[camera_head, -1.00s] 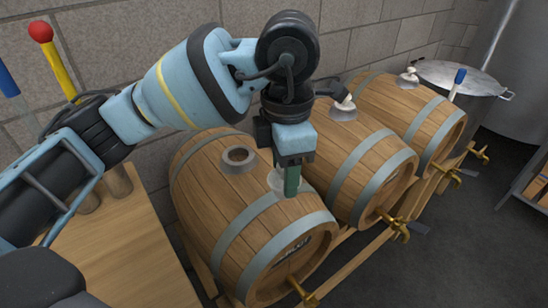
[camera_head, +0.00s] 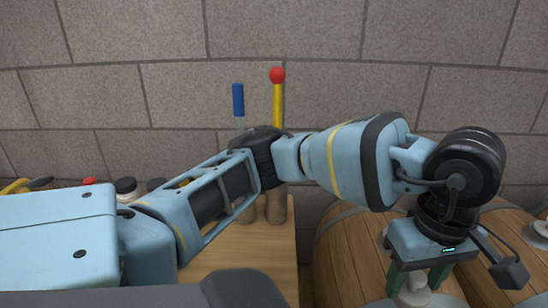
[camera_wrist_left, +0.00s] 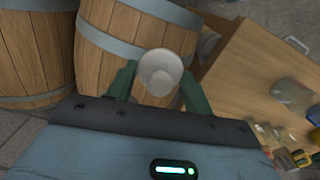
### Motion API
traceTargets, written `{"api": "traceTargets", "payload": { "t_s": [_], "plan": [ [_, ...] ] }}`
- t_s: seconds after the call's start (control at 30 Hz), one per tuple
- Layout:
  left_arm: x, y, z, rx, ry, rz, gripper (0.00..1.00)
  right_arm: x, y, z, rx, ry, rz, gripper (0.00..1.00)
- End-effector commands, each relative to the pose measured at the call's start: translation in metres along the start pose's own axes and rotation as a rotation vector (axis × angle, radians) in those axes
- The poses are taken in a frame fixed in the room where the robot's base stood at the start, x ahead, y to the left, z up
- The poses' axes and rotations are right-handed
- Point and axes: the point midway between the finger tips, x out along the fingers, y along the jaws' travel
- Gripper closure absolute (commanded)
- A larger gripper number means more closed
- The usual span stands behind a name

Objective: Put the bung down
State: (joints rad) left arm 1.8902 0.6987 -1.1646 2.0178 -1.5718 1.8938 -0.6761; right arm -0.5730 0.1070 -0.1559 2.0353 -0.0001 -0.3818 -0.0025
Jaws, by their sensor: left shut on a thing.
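The bung is a pale white-grey rounded piece (camera_wrist_left: 160,72) between the green fingers of my left gripper in the left wrist view. My left gripper (camera_head: 420,280) is shut on it and points down over the barrels at the lower right of the head view. The bung's pale top (camera_head: 414,284) shows between the fingers there, and its lower part is cut off by the frame. My right gripper is in neither view.
A wooden table (camera_head: 250,250) stands left of the barrels (camera_head: 350,250), partly hidden behind my left arm. A blue-handled tool (camera_head: 238,99) and a yellow rod with a red ball (camera_head: 277,90) stand on it. In the wrist view, several small items lie on the tabletop (camera_wrist_left: 240,75).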

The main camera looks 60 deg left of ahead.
Motion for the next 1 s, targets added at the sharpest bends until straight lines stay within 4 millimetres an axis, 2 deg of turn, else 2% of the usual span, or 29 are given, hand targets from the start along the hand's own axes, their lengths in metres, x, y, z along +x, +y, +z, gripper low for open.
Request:
{"api": "traceTargets", "payload": {
  "t_s": [0.4, 0.6, 0.8, 1.0],
  "plan": [
    [0.013, -0.035, -0.013, 0.686, -0.004, -0.005, 0.71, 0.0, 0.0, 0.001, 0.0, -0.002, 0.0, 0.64],
    [0.019, -0.05, -0.017, 0.973, -0.01, -0.005, 0.71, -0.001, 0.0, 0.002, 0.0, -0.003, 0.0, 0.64],
    [0.022, -0.058, -0.019, 1.138, -0.016, -0.006, 0.71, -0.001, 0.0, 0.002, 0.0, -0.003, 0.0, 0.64],
    [0.022, -0.06, -0.019, 1.179, -0.017, -0.006, 0.71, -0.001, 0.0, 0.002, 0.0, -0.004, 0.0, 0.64]
  ]
}}
